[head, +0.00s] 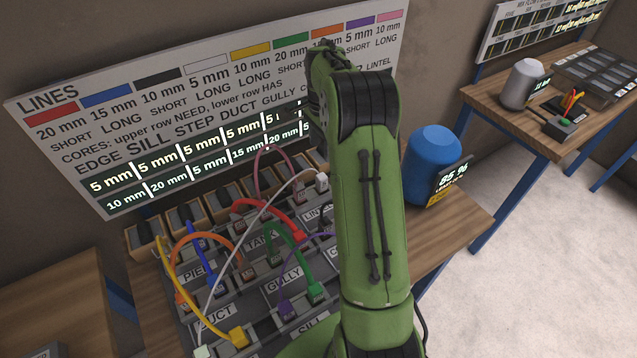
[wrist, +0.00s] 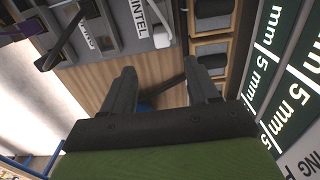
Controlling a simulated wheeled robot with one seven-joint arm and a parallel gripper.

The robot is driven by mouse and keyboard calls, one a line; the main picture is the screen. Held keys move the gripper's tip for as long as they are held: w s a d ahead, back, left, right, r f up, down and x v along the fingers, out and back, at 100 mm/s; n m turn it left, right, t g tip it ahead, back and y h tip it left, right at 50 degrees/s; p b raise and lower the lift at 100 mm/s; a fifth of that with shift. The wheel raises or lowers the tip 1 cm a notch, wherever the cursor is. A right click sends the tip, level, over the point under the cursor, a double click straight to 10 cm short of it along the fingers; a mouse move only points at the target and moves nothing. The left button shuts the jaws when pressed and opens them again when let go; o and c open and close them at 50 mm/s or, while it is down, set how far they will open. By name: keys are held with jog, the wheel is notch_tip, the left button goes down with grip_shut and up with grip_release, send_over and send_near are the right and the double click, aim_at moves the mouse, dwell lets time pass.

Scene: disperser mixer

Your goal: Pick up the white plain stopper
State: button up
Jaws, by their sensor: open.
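I cannot single out a white plain stopper with certainty. A white plug (head: 322,182) stands near the LINTEL label at the back of the panel, on the end of a thin white cable. A white piece beside the LINTEL label also shows in the wrist view (wrist: 162,38), above and beyond my fingertips. In the head view my arm hides most of the gripper.
The grey panel (head: 213,312) carries several coloured cables with plugs. A row of small wooden bins (wrist: 211,48) holding dark grey blocks runs along its back. The lit sign board (head: 120,115) stands close behind. A blue canister (head: 433,165) stands to the right.

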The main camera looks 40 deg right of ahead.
aim_at(322, 176)
jog(key=f, duration=0.8)
jog(key=f+b, duration=0.1)
jog(key=f, duration=0.4)
jog(key=shift+w, duration=0.25)
jog(key=shift+s, duration=0.1)
jog(key=shift+r, duration=0.1)
jog(key=c, duration=1.1)
